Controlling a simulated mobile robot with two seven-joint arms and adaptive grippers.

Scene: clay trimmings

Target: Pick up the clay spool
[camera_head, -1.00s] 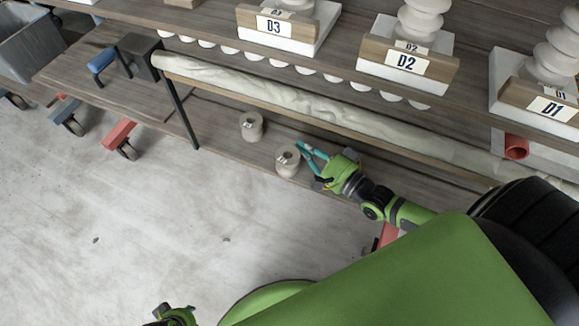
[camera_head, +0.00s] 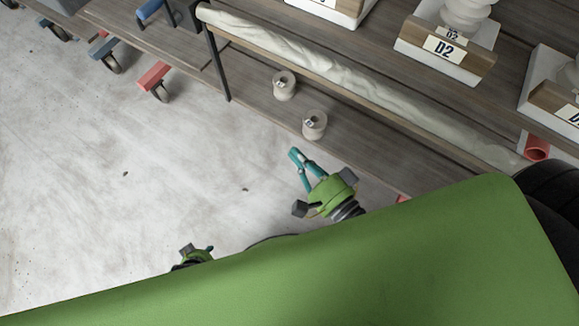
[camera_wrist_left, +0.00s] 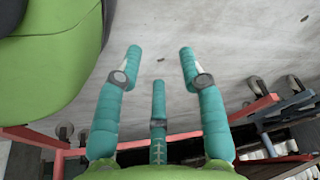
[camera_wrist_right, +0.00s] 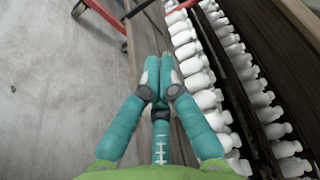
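Two similar pale clay spools stand upright on the lower shelf in the head view, a nearer one (camera_head: 314,125) and a farther one (camera_head: 284,86). Each has a small tag on top, too small to read. My right gripper (camera_head: 296,155) is just in front of the nearer spool, apart from it in the picture. In the right wrist view its teal fingers (camera_wrist_right: 160,64) meet at the tips with nothing seen between them. My left gripper (camera_head: 196,252) is low over the floor; in the left wrist view its fingers (camera_wrist_left: 158,62) are spread and empty.
The lower shelf (camera_head: 262,112) has a dark leg (camera_head: 217,65) at its left. A long wrapped clay roll (camera_head: 330,72) lies above the spools. Red and blue casters stand at left. The floor (camera_head: 110,220) in front is clear.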

